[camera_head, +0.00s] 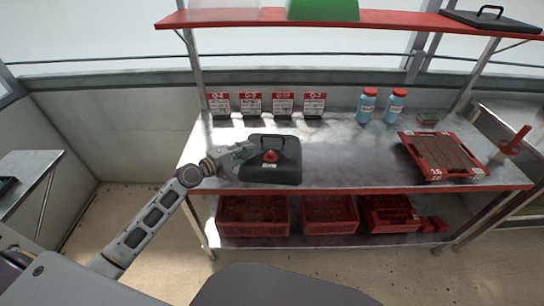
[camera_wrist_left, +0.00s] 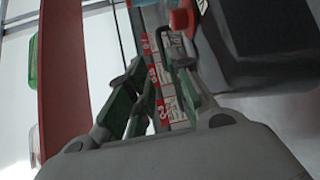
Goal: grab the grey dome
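The grey dome (camera_head: 285,172), a dark lid with a handle and a red knob (camera_head: 270,156), sits on the metal bench toward its left end. In the left wrist view the dark dome (camera_wrist_left: 265,45) is at the upper right, with the red knob near the top. My left gripper (camera_head: 245,151) is at the dome's left rear side, close to the handle. Its fingers (camera_wrist_left: 160,80) look apart, with nothing seen between them; whether they touch the dome I cannot tell. My right gripper is not in view.
Several red-labelled seed packets (camera_head: 283,104) stand along the back. Blue bottles (camera_head: 366,106) and a red tray (camera_head: 440,155) are to the right. A red shelf (camera_head: 390,19) overhead holds a green dome (camera_head: 322,10) and a dark handled lid (camera_head: 490,20). The bench middle is clear.

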